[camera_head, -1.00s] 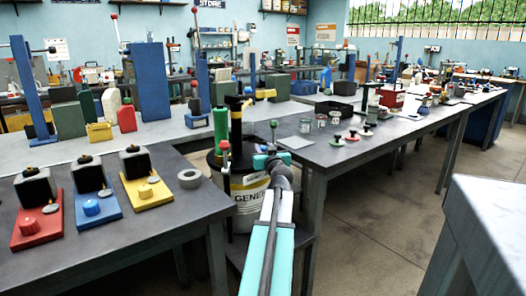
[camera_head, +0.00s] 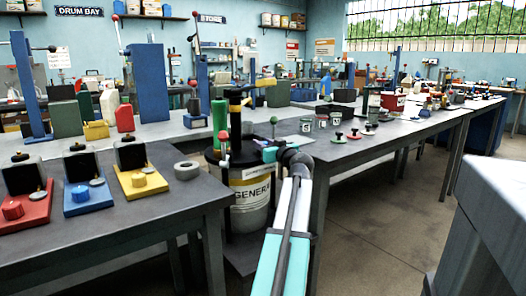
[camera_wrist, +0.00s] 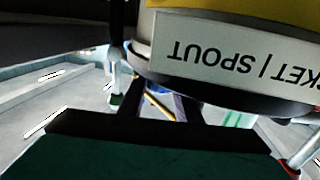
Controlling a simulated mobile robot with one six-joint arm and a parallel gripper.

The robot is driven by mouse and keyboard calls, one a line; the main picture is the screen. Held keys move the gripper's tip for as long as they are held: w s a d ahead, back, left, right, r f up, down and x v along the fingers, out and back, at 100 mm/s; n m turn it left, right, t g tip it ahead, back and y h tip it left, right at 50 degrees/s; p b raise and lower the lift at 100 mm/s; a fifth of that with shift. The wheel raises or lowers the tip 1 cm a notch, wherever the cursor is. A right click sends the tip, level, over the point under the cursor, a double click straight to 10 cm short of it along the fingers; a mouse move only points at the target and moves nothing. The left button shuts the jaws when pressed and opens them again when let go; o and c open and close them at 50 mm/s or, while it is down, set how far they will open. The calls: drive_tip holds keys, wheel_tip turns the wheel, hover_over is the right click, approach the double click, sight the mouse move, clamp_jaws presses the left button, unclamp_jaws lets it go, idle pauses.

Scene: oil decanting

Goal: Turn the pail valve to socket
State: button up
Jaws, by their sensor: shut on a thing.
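A pail (camera_head: 250,215) with a dark top, a yellow band and a white label reading "GENERAL" stands between the benches. A black post with a yellow band (camera_head: 235,112) and a green cylinder (camera_head: 220,115) rise from it. A lever with a red knob (camera_head: 223,136) stands at its front. My gripper (camera_head: 268,153) is at the pail's right side, near its top. In the wrist view a white plate (camera_wrist: 235,58) reads upside down, with "SPOUT" legible and part of another word. My gripper (camera_wrist: 162,105) is shut below this plate. The valve part between its fingers is mostly hidden.
The left bench holds red (camera_head: 27,207), blue (camera_head: 90,195) and yellow (camera_head: 142,180) bases and a grey ring (camera_head: 187,170). The right bench (camera_head: 345,150) carries small cans and knobs. A pale block (camera_head: 490,215) stands at right. Open floor (camera_head: 385,225) lies between.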

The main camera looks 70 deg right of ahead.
drive_tip(key=shift+d+n+t+y+b, duration=0.15)
drive_tip(key=shift+n+t+y+b, duration=0.75)
drive_tip(key=shift+b, duration=0.45)
drive_tip(key=shift+n+t+y+b, duration=0.3)
drive_tip(key=shift+n+y+b, duration=0.2)
drive_tip(key=shift+y+b, duration=0.3)
drive_tip(key=shift+r+n+t+y+b, duration=0.15)
drive_tip(key=shift+n+t+y, duration=0.2)
drive_tip(key=shift+n+y, duration=0.45)
drive_tip(key=shift+f+n+t+y+b, duration=0.15)
drive_tip(key=shift+n+t+y, duration=0.25)
drive_tip(key=shift+y, duration=1)
drive_tip(key=o, duration=1.1)
drive_tip(key=shift+c, duration=0.2)
drive_tip(key=shift+s, duration=0.15)
drive_tip(key=p+v, duration=0.4)
drive_tip(key=v, duration=0.9)
drive_tip(key=shift+s+a, duration=0.25)
